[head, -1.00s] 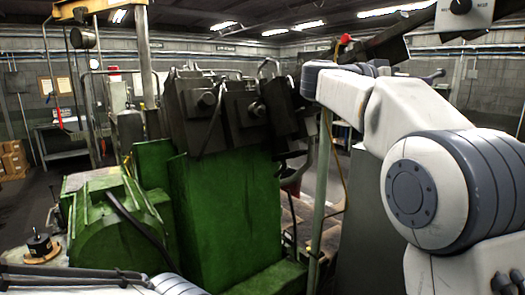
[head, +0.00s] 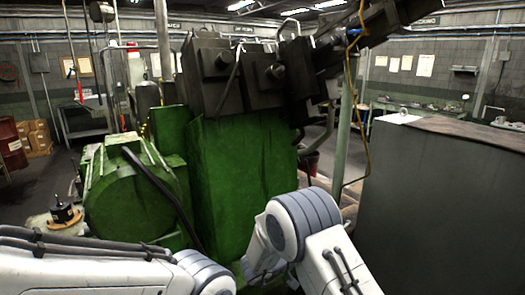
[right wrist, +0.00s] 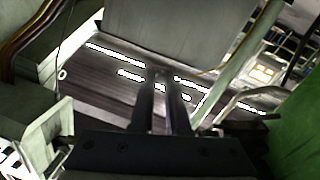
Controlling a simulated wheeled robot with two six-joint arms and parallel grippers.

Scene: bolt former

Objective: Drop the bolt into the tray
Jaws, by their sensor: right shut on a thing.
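My right gripper (right wrist: 164,80) shows in the right wrist view. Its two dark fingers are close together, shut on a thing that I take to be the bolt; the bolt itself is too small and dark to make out. The fingers point over a dark slatted surface with bright gaps (right wrist: 112,92). I cannot make out the tray for certain in either view. In the head view both my arms come in at the bottom, and both grippers are out of sight.
The green machine (head: 240,180) with its dark upper block (head: 222,75) fills the middle of the head view. A large grey cabinet (head: 440,195) stands to the right. A thin green post (head: 341,140) with a yellow cable rises between them. A small dark motor (head: 64,211) sits at left.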

